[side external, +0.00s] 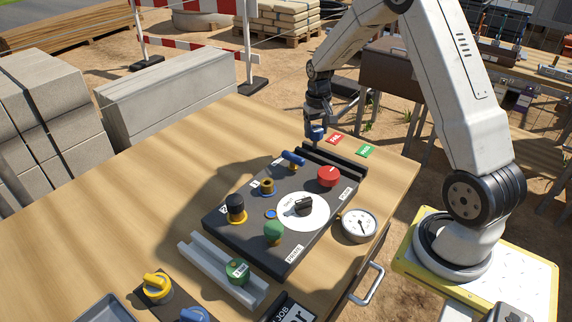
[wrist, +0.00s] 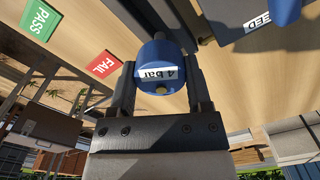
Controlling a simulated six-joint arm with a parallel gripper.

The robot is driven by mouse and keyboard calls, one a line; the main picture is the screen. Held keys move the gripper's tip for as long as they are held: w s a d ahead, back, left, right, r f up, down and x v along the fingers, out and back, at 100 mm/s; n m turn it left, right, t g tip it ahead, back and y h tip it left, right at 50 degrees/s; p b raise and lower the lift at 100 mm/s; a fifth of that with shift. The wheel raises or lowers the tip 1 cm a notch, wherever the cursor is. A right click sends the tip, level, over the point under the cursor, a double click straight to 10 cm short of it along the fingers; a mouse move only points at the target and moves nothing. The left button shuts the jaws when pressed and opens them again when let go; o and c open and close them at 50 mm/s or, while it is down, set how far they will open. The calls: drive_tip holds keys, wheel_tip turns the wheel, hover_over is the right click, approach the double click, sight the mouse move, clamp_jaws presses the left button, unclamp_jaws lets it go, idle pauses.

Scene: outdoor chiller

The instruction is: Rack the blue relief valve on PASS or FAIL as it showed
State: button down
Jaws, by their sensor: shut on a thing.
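My gripper (side external: 317,124) is shut on the blue relief valve (side external: 317,133), above the far edge of the table. In the wrist view, the blue valve (wrist: 150,52) sits between both fingers of my gripper (wrist: 161,84) and carries a white "4 bar" label. The red FAIL label (side external: 334,139) and green PASS label (side external: 366,151) lie on the wood beyond a dark slotted rack (side external: 335,160). In the wrist view, the FAIL label (wrist: 103,65) is nearer to the valve than the PASS label (wrist: 48,20). Whether the valve touches the rack cannot be told.
A dark test panel (side external: 250,240) holds a red button (side external: 328,176), a dial (side external: 302,208) and several knobs. A round gauge (side external: 359,225) stands beside it. A green valve (side external: 238,270) lies in a grey rail (side external: 205,268). Yellow (side external: 157,288) and blue valves (side external: 193,315) are at the front. The table's left is clear.

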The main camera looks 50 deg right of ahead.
sight(315, 139)
drive_tip(key=shift+f, duration=0.8)
drive_tip(key=shift+f, duration=1.05)
idle(0.3)
unclamp_jaws()
drive_tip(key=shift+r, duration=3.5)
drive_tip(key=shift+r, duration=0.1)
wheel_tip(315, 139, up, 8)
drive_tip(key=shift+f, duration=0.2)
